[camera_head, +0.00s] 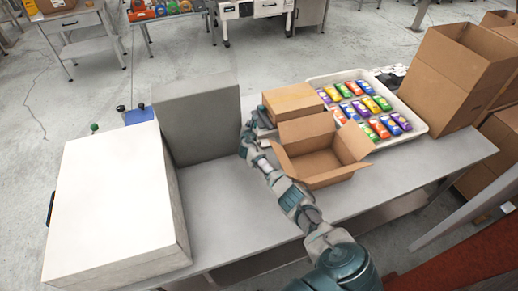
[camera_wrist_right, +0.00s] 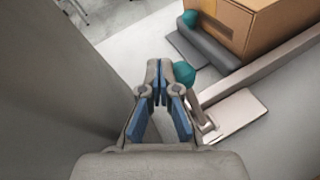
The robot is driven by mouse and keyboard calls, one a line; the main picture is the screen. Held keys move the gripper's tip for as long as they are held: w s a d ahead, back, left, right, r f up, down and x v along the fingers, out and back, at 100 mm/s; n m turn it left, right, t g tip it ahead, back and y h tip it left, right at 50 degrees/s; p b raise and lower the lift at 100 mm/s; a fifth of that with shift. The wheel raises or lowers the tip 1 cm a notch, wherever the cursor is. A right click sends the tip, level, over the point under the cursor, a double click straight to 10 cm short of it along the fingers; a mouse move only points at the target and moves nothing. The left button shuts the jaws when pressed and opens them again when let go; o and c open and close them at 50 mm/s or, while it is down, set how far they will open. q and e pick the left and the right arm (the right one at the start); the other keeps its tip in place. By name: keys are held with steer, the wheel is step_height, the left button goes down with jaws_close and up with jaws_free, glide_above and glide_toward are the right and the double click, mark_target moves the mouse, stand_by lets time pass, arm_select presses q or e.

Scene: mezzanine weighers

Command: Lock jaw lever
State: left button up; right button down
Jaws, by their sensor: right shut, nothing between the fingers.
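My right gripper (camera_head: 249,136) reaches in over the bench beside the closed carton. In the right wrist view, its blue-padded fingers (camera_wrist_right: 164,85) are shut and empty, tips together. A teal ball knob (camera_wrist_right: 187,72) shows just right of the fingertips, partly behind them; I cannot tell whether they touch. A second teal knob (camera_wrist_right: 190,18) is farther off, by a dark grey jaw-like block (camera_wrist_right: 205,48) along the closed brown carton (camera_wrist_right: 262,24). A pale angled bar (camera_wrist_right: 205,123) is right of the fingers. Which part is the lever is unclear. My left gripper is not in view.
An open carton (camera_head: 322,164) stands close right of my right forearm. A white tray (camera_head: 425,126) of colourful packs is behind it. A grey upright panel (camera_head: 199,119) and white box-like unit (camera_head: 112,209) stand left. The grey bench (camera_head: 232,215) is clear in front.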

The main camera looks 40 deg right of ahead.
steer(key=v, duration=1.1)
steer(key=shift+s, duration=0.35)
